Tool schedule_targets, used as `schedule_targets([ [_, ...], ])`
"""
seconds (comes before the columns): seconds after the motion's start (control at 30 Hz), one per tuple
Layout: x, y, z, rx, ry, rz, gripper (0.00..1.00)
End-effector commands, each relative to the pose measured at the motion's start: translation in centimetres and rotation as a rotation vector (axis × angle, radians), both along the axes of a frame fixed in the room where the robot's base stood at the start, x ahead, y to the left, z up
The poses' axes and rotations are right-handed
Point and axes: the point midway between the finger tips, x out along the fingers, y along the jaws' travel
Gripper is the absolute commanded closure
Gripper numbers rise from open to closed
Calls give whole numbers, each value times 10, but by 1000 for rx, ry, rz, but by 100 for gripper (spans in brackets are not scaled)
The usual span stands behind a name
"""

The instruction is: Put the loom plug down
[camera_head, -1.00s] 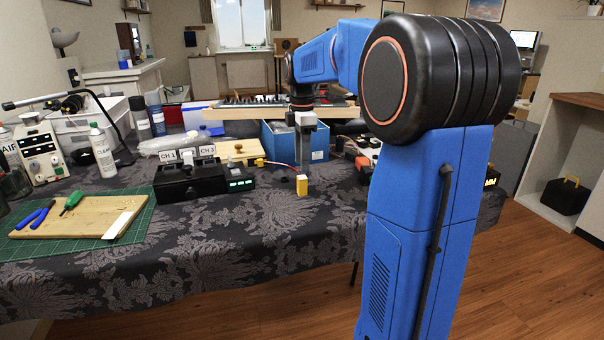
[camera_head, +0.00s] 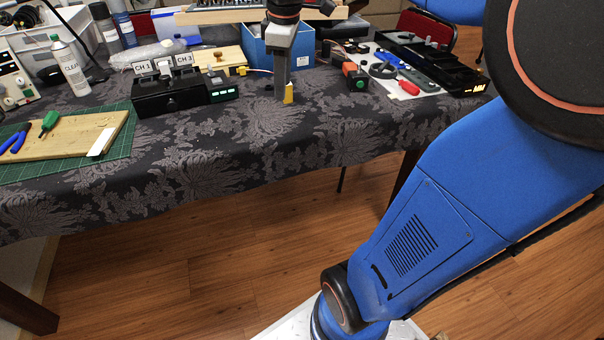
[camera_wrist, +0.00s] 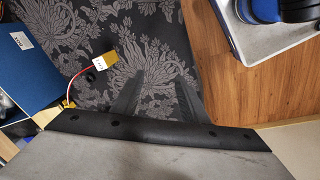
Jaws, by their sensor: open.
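The loom plug, a small yellow block (camera_head: 288,93), is on the patterned dark cloth, just right of my gripper's fingers in the head view. In the wrist view the plug (camera_wrist: 103,61) shows a white label and a red and pale wire, and lies on the cloth outside the finger gap, to the left. My gripper (camera_head: 279,95) points down close to the cloth. In the wrist view its two dark fingers (camera_wrist: 158,92) are spread apart, with only cloth between them. It holds nothing.
A blue bin (camera_head: 257,52) stands behind my gripper. A black box with CH labels (camera_head: 170,95) and a green-lit unit (camera_head: 223,92) are to the left. A small black knob (camera_wrist: 90,76) is beside the plug. Bare cloth (camera_head: 270,125) lies in front.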

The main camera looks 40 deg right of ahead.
Motion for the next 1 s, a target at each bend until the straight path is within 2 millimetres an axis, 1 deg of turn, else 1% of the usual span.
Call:
schedule_targets([
  [0.03,-17,10,-5,7,-22,-47,60],
  [0.17,-54,28,-22,34,-73,-193,60],
  [0.3,-93,45,-45,77,-128,-347,60],
  [0.37,-109,51,-55,98,-152,-413,60],
  [0.5,-144,64,-84,154,-200,-560,60],
  [0.6,-164,70,-102,194,-227,-650,60],
  [0.7,-177,73,-116,225,-246,-716,60],
  [0.8,-185,75,-125,245,-256,-757,60],
  [1.0,-188,76,-129,255,-260,-777,60],
])
